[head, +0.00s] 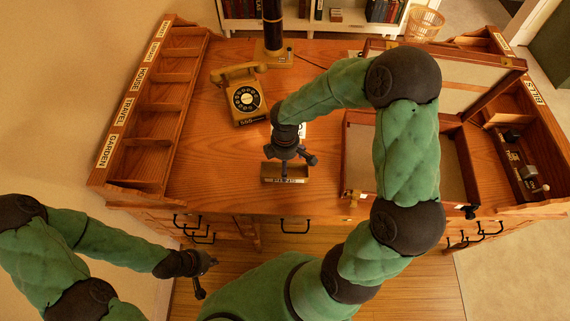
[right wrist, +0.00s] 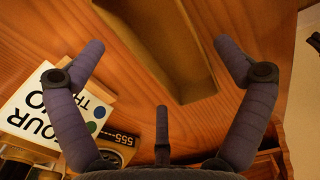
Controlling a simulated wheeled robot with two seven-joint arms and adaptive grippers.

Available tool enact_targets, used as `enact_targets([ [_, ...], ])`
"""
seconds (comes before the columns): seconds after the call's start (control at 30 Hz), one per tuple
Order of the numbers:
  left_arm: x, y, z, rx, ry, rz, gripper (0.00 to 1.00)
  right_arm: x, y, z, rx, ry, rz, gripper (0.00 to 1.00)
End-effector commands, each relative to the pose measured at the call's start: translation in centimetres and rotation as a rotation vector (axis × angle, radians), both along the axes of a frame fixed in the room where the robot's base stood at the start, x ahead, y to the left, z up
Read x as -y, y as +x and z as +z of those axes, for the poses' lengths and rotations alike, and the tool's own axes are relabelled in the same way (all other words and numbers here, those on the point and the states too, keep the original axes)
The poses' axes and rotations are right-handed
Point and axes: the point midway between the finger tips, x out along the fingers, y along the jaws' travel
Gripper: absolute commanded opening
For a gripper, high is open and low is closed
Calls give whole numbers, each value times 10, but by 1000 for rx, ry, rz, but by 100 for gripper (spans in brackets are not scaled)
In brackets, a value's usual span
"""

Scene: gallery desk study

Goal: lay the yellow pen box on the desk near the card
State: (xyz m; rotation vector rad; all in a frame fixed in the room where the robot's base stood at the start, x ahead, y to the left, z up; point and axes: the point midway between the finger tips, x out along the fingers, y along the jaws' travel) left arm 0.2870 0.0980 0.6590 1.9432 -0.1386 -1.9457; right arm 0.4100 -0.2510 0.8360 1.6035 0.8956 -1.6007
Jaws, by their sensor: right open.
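A brownish-yellow open box (head: 272,170), which looks like the pen box, lies on the desk (head: 215,170) near its front edge, with a pale label on its front. In the right wrist view the box (right wrist: 170,50) shows as a long trough beyond the fingers. My right gripper (head: 290,157) is open above the box, with nothing between its fingers. The white card (head: 302,130) is partly hidden behind the right gripper; in the right wrist view the card (right wrist: 35,98) shows lettering and coloured dots. My left gripper (head: 207,275) is empty before the desk, fingers apart.
A yellow telephone (head: 245,97) stands behind and left of the card. A labelled pigeonhole rack (head: 145,125) lines the left edge. An open wooden case (head: 358,150) lies to the right, partly behind my right arm. Bare desk lies left of the box.

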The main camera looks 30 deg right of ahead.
Motion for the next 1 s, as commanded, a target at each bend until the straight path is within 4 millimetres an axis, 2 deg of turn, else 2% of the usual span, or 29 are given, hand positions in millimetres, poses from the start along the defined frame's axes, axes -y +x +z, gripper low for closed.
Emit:
enact_targets([
  [0.03,0,0,9,0,0,0,0,0,1,16,2,0,0,100],
  [0.1,0,0,14,0,0,0,0,0,1,31,3,-1,1,100],
  [0.4,0,0,30,0,0,0,0,0,0,77,0,0,1,100],
  [0.6,0,0,33,0,0,0,0,0,-1,88,-1,1,1,100],
  [1.0,0,0,33,0,0,0,0,0,-1,88,-2,0,1,100],
])
